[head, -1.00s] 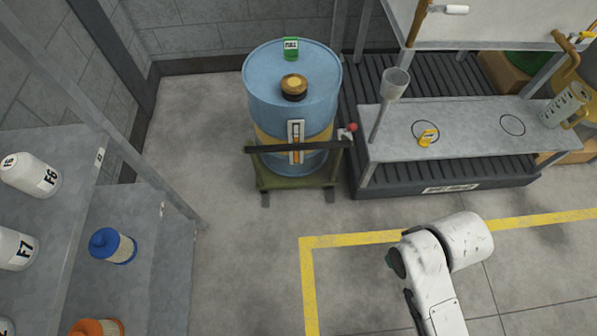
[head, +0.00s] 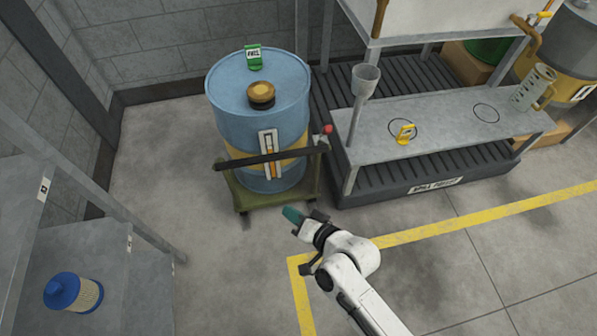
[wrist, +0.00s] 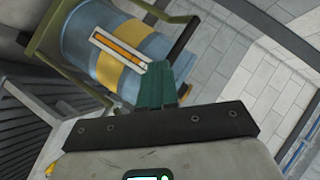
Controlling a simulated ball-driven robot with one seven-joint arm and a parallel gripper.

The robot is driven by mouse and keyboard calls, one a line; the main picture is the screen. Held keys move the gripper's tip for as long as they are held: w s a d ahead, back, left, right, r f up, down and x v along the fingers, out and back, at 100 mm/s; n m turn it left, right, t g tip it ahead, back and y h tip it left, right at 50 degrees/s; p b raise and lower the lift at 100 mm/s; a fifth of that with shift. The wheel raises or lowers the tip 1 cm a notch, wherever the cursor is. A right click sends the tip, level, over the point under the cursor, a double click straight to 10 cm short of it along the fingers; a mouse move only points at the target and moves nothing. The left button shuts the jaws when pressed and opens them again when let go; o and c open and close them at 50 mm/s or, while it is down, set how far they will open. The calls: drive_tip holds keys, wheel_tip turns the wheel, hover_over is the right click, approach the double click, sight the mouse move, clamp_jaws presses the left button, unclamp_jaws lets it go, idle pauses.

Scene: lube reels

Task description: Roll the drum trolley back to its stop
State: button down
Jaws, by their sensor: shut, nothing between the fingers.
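The drum trolley (head: 243,195) is a low olive-green frame with a dark push bar (head: 237,161) across its near side. It carries a blue drum (head: 228,118) with a yellow band, a level gauge and a brown-gold cap (head: 261,94). My gripper (head: 294,215) has teal fingers and is shut and empty, just in front of the trolley's near right side and apart from the bar in the head view. In the wrist view the shut fingers (wrist: 157,82) point at the drum (wrist: 90,45) and overlap its gauge. The stop cannot be made out.
A grey shelf (head: 60,250) with a blue-capped filter (head: 73,292) stands at left. A metal bench (head: 440,125) over a dark grated base (head: 410,192) stands right of the trolley. A red knob (head: 327,129) is beside the drum. Yellow floor lines (head: 440,230) cross the clear floor.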

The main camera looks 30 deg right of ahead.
drive_tip(key=w+d+f+m+t+h+b, duration=0.1)
drive_tip(key=d+f+m+t+h+b, duration=0.65)
drive_tip(key=m, duration=0.65)
drive_tip(key=w+d+r+h+p, duration=0.1)
drive_tip(key=w+r, duration=0.3)
drive_tip(key=w, duration=0.9)
drive_tip(key=shift+d+g+h, duration=0.25)
drive_tip(key=shift+g+h, duration=0.2)
